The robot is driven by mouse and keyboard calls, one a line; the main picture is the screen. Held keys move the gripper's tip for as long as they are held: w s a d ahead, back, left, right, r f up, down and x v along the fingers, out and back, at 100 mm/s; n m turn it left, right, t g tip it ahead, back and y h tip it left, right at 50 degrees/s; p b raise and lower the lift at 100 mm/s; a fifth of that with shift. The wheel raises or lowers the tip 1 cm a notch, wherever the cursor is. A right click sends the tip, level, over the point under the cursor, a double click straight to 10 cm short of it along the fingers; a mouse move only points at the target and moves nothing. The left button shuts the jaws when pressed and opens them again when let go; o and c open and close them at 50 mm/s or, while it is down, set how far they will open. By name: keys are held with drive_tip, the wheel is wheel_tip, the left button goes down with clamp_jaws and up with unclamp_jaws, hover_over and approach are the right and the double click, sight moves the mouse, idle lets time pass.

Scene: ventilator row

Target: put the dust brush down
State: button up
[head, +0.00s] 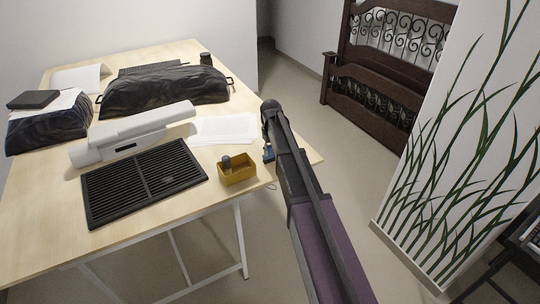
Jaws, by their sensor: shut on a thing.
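My arm rises from the bottom of the head view, with its far end near the right edge of the table. My gripper does not show; it is hidden behind my arm. I cannot make out the dust brush. A small blue and dark piece (268,152) shows just left of my arm by the table's edge; I cannot tell what it is. The light wood table (50,238) fills the left side of the view.
A yellow open box (238,175) with a dark-topped thing in it stands near the table's front right corner. A black slatted grille (143,181), a white device (130,133), papers (224,129) and black covered bulks (165,90) take up much of the tabletop. Some bare wood shows at front left.

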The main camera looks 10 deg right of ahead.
drive_tip(key=shift+f, duration=0.25)
drive_tip(key=o, duration=1)
drive_tip(key=shift+r, duration=0.15)
wheel_tip(320, 180, up, 12)
drive_tip(key=p, duration=1.2)
idle(0.5)
drive_tip(key=s+m, duration=0.3)
drive_tip(key=s, duration=2.6)
drive_tip(key=shift+m, duration=0.3)
drive_tip(key=shift+a, duration=0.1)
